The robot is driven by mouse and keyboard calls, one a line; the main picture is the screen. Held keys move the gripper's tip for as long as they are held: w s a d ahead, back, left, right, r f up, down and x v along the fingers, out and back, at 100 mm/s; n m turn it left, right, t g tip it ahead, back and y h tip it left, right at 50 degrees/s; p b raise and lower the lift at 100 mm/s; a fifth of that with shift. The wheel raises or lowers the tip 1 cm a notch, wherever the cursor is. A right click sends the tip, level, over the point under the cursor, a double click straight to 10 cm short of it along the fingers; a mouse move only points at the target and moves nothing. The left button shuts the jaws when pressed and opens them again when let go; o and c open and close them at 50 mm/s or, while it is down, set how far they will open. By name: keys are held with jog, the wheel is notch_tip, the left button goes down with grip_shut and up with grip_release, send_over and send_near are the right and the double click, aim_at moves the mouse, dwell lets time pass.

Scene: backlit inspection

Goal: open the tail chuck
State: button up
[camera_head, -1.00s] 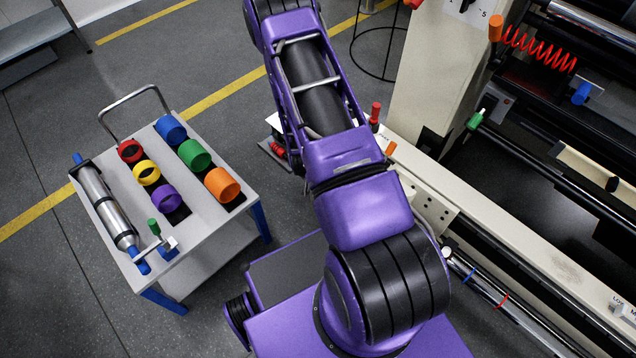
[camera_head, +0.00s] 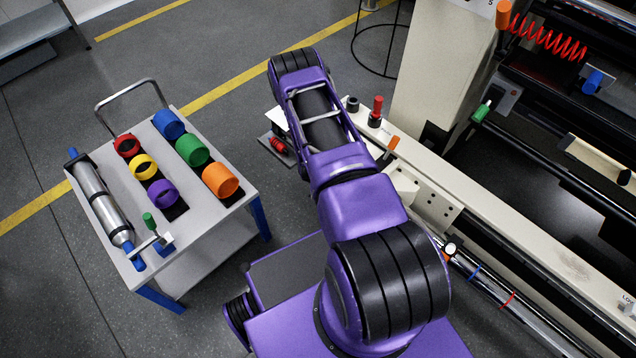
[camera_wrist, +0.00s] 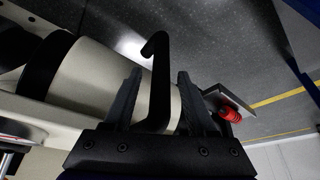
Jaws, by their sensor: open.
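In the wrist view my gripper (camera_wrist: 158,100) is open, with one dark finger on each side of a black hooked bar (camera_wrist: 158,75). The bar stands between the fingers, and I cannot tell whether either finger touches it. Behind it lies a pale cylinder (camera_wrist: 90,80) with a black band, which looks like the tail chuck's body; the fingers and bar hide part of it. In the head view my arm hides my gripper, and I cannot make out the chuck there.
A cart (camera_head: 215,232) with coloured rings and a silver roller (camera_head: 103,203) stands left. The machine's pale frame (camera_head: 540,250) runs along the right, with a red-topped post (camera_head: 376,108) and orange-topped lever (camera_head: 393,143) near my arm. A red item (camera_wrist: 230,114) shows right in the wrist view.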

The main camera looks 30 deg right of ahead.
grip_shut()
dwell(0.3)
dwell(1.2)
